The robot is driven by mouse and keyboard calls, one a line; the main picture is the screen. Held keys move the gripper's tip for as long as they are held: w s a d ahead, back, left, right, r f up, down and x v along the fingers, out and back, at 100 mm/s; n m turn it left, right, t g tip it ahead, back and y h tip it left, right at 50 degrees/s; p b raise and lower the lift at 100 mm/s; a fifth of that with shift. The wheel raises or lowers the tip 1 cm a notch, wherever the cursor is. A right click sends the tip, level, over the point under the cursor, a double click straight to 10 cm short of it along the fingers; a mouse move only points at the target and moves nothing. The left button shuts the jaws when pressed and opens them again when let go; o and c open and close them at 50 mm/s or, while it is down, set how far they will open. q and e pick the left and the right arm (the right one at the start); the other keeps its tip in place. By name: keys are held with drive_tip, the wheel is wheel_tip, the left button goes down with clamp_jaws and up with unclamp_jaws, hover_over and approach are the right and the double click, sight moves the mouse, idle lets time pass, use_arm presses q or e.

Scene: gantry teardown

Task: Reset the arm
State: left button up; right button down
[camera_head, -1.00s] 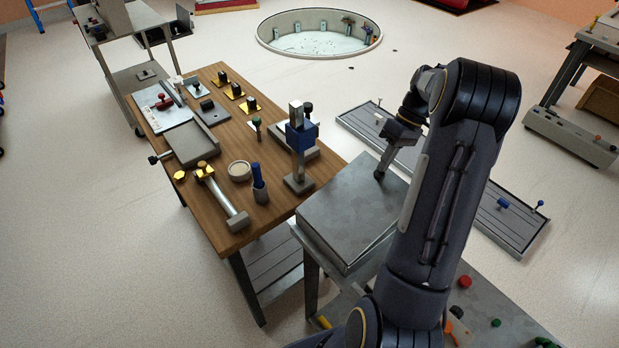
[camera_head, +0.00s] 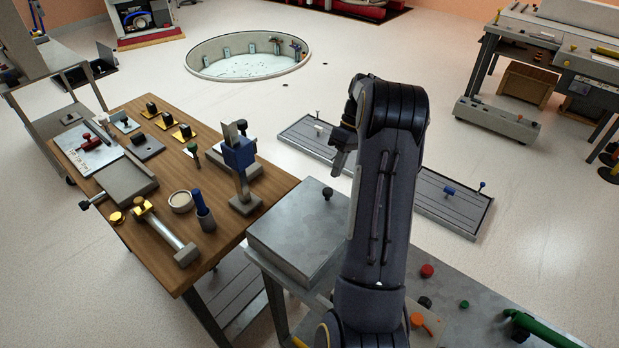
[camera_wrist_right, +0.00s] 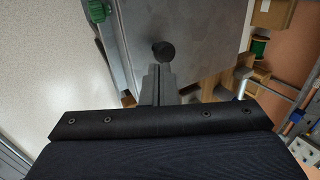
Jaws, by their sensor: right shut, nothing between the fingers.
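My right arm (camera_head: 380,200) stands folded upright in the middle of the head view. Its gripper (camera_head: 338,160) hangs from the raised end, shut and empty, above a grey metal box (camera_head: 290,235). A black knob (camera_head: 327,194) stands on the box's flat top, apart from the fingers in the head view. In the right wrist view the closed fingers (camera_wrist_right: 157,82) point at the round black knob (camera_wrist_right: 163,50) on the metal surface. My left gripper is not in view.
A wooden workbench (camera_head: 165,245) with a blue-headed stand (camera_head: 239,158), a blue-handled tool (camera_head: 201,208) and several fixtures is at left. A grey bench (camera_head: 460,325) with coloured knobs is at lower right. A long floor tray (camera_head: 440,205) lies behind my arm. Open floor surrounds a round pit (camera_head: 250,62).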

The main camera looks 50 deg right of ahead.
drive_tip(key=shift+v, duration=2.3)
